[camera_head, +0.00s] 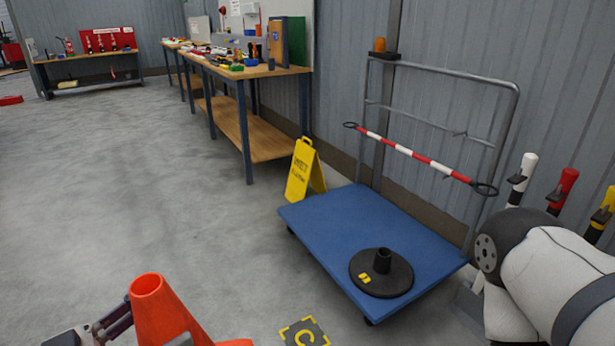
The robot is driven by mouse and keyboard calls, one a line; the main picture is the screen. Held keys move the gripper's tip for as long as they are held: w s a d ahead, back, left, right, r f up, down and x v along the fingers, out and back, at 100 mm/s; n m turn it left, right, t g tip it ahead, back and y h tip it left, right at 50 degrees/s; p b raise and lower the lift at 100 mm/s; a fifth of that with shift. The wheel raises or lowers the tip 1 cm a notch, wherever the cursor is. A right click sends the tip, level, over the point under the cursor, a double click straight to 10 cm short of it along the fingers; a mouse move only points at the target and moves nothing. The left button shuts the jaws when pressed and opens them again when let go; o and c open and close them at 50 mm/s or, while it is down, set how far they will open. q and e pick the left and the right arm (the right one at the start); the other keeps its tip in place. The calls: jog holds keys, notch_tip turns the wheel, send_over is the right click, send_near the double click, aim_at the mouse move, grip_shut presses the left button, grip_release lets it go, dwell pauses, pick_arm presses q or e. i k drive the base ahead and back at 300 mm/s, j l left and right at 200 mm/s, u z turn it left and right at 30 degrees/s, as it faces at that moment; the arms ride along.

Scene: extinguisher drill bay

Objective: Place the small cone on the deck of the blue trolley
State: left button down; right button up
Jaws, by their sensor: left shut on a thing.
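The small orange cone (160,308) is at the bottom left of the head view, upright, its lower part cut off by the frame edge. My left gripper (122,322) is shut on the cone from the left. The cone is left of the blue trolley (345,225) and apart from it. The trolley's flat blue deck carries a black round base with a short tube (382,275) near its front right corner. The rest of the deck is bare. My right gripper is out of view; only part of my right arm shows at the right edge.
A yellow wet-floor sign (304,170) stands at the trolley's back left corner. A red-and-white bar (408,152) crosses in front of the trolley's grey handle frame. Posts (563,190) stand at the right. A floor marker (304,332) lies before the trolley. Open floor is left.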

aim_at(323, 215)
jog(key=i+u, duration=0.2)
jog(key=i, duration=1.4)
jog(key=i+z, duration=0.4)
jog(key=i, duration=0.25)
jog(key=i+j+z, duration=0.15)
jog(key=i+z, duration=0.25)
jog(key=i, duration=0.2)
jog(key=i+z, duration=0.2)
jog(key=z, duration=0.15)
